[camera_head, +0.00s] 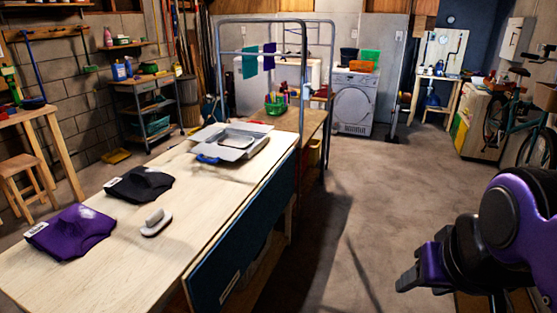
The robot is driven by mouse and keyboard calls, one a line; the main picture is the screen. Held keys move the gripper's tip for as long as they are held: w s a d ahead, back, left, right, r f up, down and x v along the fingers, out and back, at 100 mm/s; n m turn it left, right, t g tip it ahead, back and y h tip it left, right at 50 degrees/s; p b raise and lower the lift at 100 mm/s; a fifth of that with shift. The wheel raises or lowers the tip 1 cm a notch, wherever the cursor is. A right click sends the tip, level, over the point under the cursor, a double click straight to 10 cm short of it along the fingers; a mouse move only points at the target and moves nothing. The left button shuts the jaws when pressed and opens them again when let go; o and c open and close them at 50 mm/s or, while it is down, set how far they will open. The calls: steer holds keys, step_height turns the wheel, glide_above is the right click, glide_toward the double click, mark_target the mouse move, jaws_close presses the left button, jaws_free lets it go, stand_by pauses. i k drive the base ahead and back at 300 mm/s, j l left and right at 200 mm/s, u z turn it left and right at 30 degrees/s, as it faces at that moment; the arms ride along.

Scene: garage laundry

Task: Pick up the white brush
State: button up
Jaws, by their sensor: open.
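The white brush (157,224), a pale block with an upright grey-brown handle, rests on the light wooden table (100,262). It lies apart from the purple folded garment (70,234) on its left and the black one (138,184) behind it. My gripper (408,279) is at the lower right, over the floor, well to the right of the table and far from the brush. It is open, and I see nothing held in it. My purple and black arm hides part of the gripper.
A grey tray-like case (232,142) with a blue handle lies farther back on the table. A metal frame (220,60) with hanging cloths rises over the table's far end. A dark blue panel (245,235) covers the table's right side. The concrete floor (375,190) between table and arm is clear.

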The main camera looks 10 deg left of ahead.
mark_target(159, 219)
steer(key=i+z, duration=0.4)
steer(key=i+j+z, duration=0.2)
steer(key=i+z, duration=0.25)
steer(key=z, duration=0.45)
steer(key=i+j+z, duration=0.1)
steer(key=z, duration=0.35)
steer(key=j+z, duration=0.1)
steer(key=z, duration=0.75)
steer(key=j+z, duration=0.2)
steer(key=z, duration=0.25)
steer(key=j+z, duration=0.1)
steer(key=z, duration=1.35)
steer(key=k+z, duration=0.1)
steer(key=z, duration=0.95)
steer(key=k+z, duration=0.1)
steer(key=z, duration=1.4)
steer(key=l+z, duration=0.1)
steer(key=z, duration=0.4)
steer(key=k+l, duration=0.05)
